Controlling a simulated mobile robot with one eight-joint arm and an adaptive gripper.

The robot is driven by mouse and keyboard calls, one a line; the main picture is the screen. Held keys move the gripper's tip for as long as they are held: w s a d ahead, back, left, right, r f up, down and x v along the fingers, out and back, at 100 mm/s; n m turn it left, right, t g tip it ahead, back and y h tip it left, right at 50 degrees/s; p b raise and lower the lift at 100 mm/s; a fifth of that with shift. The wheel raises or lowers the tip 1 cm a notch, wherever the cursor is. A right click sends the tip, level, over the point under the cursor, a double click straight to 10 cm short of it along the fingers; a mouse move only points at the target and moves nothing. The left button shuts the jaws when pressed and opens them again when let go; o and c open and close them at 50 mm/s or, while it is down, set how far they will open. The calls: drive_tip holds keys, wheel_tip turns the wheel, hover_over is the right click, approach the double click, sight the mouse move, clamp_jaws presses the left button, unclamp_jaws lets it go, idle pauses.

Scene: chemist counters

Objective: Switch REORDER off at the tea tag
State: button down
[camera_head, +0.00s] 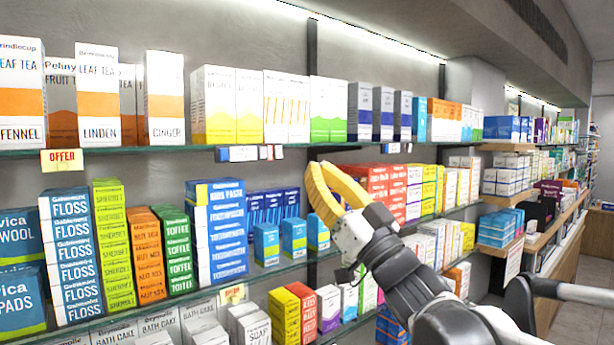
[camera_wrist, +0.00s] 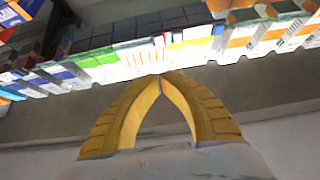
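Tea boxes labelled FENNEL, LINDEN and GINGER (camera_head: 165,98) stand on the left of the upper shelf in the head view. Small white tags (camera_head: 237,153) with blue ends hang on that shelf's front edge, right of the ginger tea. Their print is too small to read, so I cannot tell which is the tea tag or how any REORDER switch stands. My gripper (camera_head: 316,168) has yellow fingers and is up near the shelf edge, right of these tags. In the wrist view, my gripper's fingertips (camera_wrist: 160,77) meet with nothing between them.
A yellow OFFER tag (camera_head: 62,160) hangs at the far left of the upper shelf edge. Floss boxes (camera_head: 70,255) and other cartons fill the lower shelf. Blue boxes (camera_head: 266,244) stand left of my gripper. Open floor (camera_head: 584,310) shows at lower right.

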sight(279, 152)
drive_tip(key=w+a+r+p, duration=0.2)
drive_tip(key=w+a, duration=0.2)
drive_tip(key=w, duration=0.3)
drive_tip(key=shift+a+r, duration=0.3)
drive_tip(key=shift+a, duration=0.1)
drive_tip(key=shift+w, duration=0.1)
